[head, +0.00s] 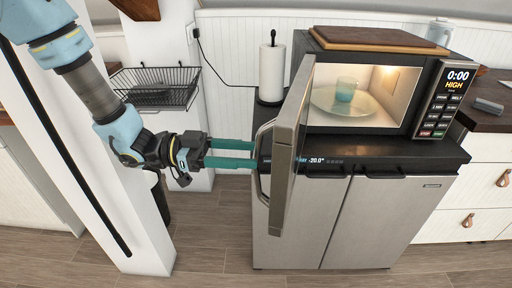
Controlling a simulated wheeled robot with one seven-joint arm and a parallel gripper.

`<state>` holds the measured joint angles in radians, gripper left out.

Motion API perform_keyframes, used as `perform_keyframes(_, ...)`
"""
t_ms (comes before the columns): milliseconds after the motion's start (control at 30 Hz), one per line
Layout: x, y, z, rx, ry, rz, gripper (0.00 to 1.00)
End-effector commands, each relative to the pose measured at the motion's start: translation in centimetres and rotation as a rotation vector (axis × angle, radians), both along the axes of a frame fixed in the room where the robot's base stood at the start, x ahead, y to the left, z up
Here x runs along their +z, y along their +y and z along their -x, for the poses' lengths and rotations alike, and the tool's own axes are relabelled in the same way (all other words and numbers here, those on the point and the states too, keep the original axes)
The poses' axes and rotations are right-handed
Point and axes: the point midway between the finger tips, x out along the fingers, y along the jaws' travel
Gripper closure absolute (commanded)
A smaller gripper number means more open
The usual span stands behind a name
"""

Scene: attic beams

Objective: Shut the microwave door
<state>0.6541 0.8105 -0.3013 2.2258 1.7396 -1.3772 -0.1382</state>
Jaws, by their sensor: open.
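The microwave (428,95) stands on top of a steel cabinet, with its lit inside showing. Its door (305,115) is hinged at the left and swung wide open toward the front. A long handle (268,170) runs down the door's outer face.
A paper towel roll (271,72) stands behind the door. A wooden board (380,39) lies on the microwave. A white post (130,215) and a black wire basket (155,88) are at the left. The steel fridge-like cabinet (375,220) is below. Floor at front left is clear.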

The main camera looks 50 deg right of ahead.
Motion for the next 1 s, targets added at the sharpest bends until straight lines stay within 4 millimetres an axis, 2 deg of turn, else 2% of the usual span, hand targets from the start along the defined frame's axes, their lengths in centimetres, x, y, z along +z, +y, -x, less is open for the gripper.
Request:
perform_keyframes(200,0.1,-1.2,1.8,0.001,0.000,0.000,0.48)
perform_keyframes(533,-0.1,-1.4,2.1,0.002,-0.001,-0.001,0.48)
perform_keyframes(1000,0.0,-1.4,2.1,0.002,-0.001,-0.001,1.00)
